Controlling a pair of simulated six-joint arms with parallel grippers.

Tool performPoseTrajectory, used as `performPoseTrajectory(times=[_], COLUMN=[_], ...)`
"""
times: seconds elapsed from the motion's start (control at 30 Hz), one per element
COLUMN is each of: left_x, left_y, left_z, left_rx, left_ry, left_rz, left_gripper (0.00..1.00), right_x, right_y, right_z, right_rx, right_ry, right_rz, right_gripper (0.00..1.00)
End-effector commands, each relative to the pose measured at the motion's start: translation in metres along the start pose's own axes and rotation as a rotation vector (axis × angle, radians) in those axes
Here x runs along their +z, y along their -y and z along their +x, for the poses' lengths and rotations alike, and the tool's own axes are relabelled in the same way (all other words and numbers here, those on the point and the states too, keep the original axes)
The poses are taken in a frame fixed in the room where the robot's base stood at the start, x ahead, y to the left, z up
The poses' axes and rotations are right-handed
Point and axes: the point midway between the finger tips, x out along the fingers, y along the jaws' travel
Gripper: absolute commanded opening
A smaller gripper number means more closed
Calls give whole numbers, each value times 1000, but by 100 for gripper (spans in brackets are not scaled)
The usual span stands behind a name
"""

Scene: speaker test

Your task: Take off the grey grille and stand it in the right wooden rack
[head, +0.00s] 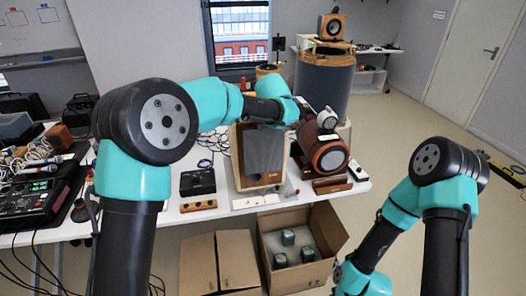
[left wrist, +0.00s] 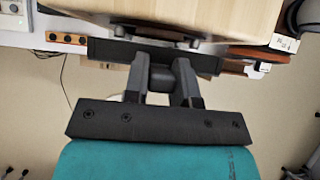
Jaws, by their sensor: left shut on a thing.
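The grey grille (head: 264,152) is upright in front of the light wooden speaker (head: 238,165) at mid-table. In the left wrist view the grille shows as a dark strip (left wrist: 105,50) along the speaker's wooden top (left wrist: 200,12), with a narrow gap and small pegs between them. My left gripper (head: 268,112) is shut at the grille's top edge; its fingers also show in the left wrist view (left wrist: 163,80). The right wooden rack (head: 332,186) is a low brown block at the table's front right. My right arm reaches down at lower right; its fingertips are not visible.
A round red-brown speaker (head: 326,152) stands behind the right rack. A black box (head: 197,182) and another low wooden block (head: 198,206) are left of the wooden speaker. An open carton (head: 303,270) with several grey-green items is on the floor in front.

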Motion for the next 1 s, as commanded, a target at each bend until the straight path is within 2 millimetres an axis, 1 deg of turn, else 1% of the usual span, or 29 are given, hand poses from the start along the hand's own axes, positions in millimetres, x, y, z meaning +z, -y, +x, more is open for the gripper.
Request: performPoseTrajectory(times=[1.0], left_x=[-22], left_y=[0], left_z=[-16], left_rx=[-1], left_ry=[0], left_rz=[0], left_gripper=[0], right_x=[0], right_y=[0], right_z=[0], right_rx=[0], right_ry=[0], right_rz=[0], right_gripper=[43])
